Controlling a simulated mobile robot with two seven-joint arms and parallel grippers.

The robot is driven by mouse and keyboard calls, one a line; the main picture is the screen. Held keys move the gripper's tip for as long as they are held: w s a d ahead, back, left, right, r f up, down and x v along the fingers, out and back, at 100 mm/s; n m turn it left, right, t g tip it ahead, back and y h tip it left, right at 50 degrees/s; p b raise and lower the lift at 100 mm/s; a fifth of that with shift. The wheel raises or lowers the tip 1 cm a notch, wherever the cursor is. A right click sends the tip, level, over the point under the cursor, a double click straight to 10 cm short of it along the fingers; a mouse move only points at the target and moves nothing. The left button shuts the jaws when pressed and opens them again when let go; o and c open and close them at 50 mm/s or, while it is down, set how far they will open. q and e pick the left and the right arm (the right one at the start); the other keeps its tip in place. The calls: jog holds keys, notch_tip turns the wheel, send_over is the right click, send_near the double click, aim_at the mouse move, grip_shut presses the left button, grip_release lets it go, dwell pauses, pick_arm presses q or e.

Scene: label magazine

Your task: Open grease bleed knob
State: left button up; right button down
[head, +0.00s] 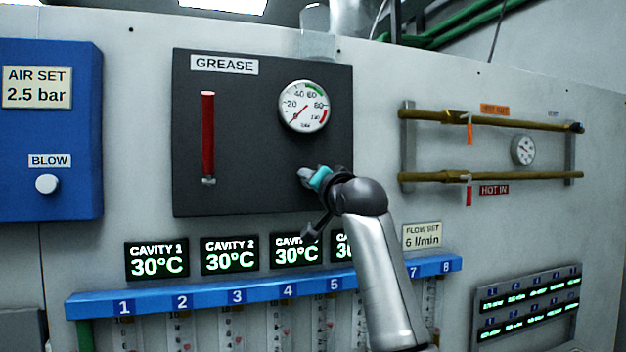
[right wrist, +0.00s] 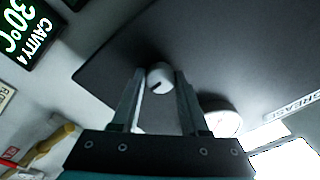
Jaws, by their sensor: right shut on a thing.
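The grease bleed knob (right wrist: 160,76) is a small pale round knob with a dark mark on its face. The gauge needle points to the lower left, near the low end. My left gripper is not in view.
A red vertical tube (head: 208,135) is on the panel's left side. The blue air box (head: 60,130) has a white blow knob (head: 47,184). Brass pipes (head: 490,120) are at right. A blue numbered manifold (head: 260,291) and cavity displays (head: 230,254) lie below.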

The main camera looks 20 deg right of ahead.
jog(key=shift+m, duration=0.4)
jog(key=shift+c, duration=2.1)
grip_release()
jog(key=shift+s, duration=0.15)
jog(key=s+f+b, duration=0.1)
jog(key=s+b, duration=0.3)
jog(key=s, duration=1.1)
jog(key=shift+d, duration=0.3)
jog(key=shift+f, duration=0.1)
